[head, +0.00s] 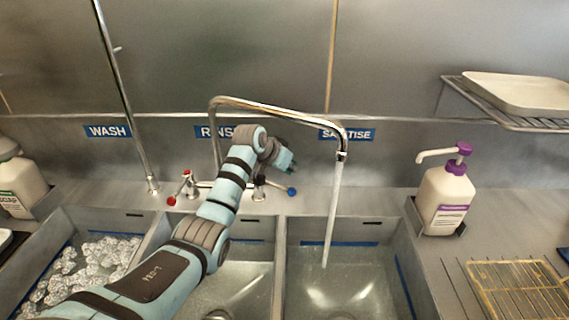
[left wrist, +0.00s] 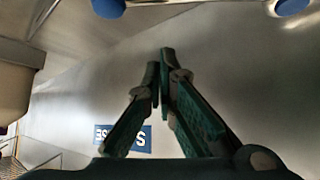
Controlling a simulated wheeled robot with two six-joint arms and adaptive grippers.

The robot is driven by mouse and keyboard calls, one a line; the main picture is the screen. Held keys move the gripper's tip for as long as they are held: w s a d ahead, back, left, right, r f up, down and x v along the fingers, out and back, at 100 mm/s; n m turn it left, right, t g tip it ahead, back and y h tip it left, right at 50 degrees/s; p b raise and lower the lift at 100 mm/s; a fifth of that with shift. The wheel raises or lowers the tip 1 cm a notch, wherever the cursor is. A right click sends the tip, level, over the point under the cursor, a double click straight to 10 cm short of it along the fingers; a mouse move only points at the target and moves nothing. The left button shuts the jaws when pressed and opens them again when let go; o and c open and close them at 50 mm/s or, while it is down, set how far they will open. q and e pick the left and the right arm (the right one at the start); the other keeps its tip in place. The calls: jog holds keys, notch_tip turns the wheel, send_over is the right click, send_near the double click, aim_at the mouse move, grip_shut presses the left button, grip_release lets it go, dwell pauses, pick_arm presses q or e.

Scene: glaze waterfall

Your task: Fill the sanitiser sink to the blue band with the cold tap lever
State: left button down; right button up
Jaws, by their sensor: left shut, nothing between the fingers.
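The cold tap lever (head: 274,186) ends in a blue knob (head: 292,191) and points right at the tap base. Water (head: 333,215) runs from the spout (head: 342,153) into the sanitiser sink (head: 402,262), the right basin. Water stands in that sink, and the blue band (head: 355,243) shows on its back wall. The water surface appears below the band there. My left gripper (head: 290,166) is above the blue knob, apart from it. In the left wrist view its green fingers (left wrist: 165,62) are together with nothing between them. My right gripper is in neither view.
A red-knobbed hot lever (head: 171,200) stands left of the cold one. The spout arches beside my left gripper. A pump bottle (head: 445,199) stands right of the sink, near a wire rack (head: 515,290).

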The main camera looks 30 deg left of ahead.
aim_at(273, 183)
pick_arm(q)
jog(key=s+f, duration=0.1)
jog(key=s+f+p, duration=0.1)
jog(key=shift+s+a+f, duration=0.1)
jog(key=shift+a+f, duration=0.1)
jog(key=shift+f, duration=0.1)
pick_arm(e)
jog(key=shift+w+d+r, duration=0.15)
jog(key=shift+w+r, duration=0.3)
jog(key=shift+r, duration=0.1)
